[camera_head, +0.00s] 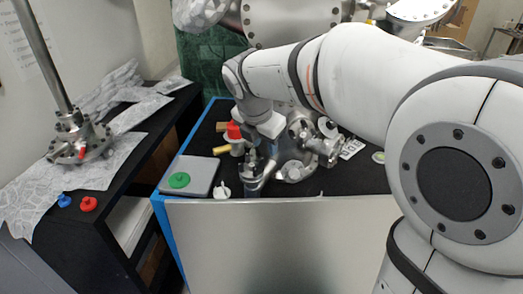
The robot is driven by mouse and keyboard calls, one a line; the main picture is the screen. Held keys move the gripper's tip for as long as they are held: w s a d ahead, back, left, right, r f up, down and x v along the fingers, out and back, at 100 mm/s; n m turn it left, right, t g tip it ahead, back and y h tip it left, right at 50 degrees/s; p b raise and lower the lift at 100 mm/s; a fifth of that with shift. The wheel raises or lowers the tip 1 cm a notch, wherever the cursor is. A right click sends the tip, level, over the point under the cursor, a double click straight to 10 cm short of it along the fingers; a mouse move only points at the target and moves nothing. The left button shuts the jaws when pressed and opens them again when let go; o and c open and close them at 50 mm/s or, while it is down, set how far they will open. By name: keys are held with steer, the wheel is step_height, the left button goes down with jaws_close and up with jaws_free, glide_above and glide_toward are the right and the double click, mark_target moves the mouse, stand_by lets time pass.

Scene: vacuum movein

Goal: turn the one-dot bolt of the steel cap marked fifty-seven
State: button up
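My arm reaches in from the right over the black-topped, blue-edged bench (161,206), and its wrist points down. My gripper (254,184) is low over the front of the bench among small metal parts; its fingers are too small and mixed with these parts to tell open from shut. A steel fitting with round flanges (321,146) stands just right of the wrist. A white tag with dark marks (351,148) lies beside it; I cannot read a number. Which part is the cap marked fifty-seven, and its one-dot bolt, I cannot make out.
A red-topped valve (234,131) with brass-coloured ends stands behind-left of my gripper. A grey plate (197,174) with a green disc (179,180) lies left. A steel panel (285,245) fronts the bench. A side shelf holds a flanged steel post (80,140) and blue and red knobs (88,204).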

mark_target(262, 159)
steer(key=shift+w+a+f+n+b, duration=0.3)
steer(key=shift+w+a+f+n, duration=0.3)
steer(key=shift+w+a+n, duration=0.45)
steer(key=shift+s+d+f+n, duration=0.1)
steer(key=shift+d+f+n, duration=0.1)
steer(key=shift+n, duration=0.15)
steer(key=b+x, duration=0.1)
steer(key=x, duration=0.6)
steer(key=shift+f, duration=0.1)
steer(key=shift+c, duration=0.4)
jaws_close()
steer(key=shift+d, duration=0.25)
steer(key=shift+a, duration=0.1)
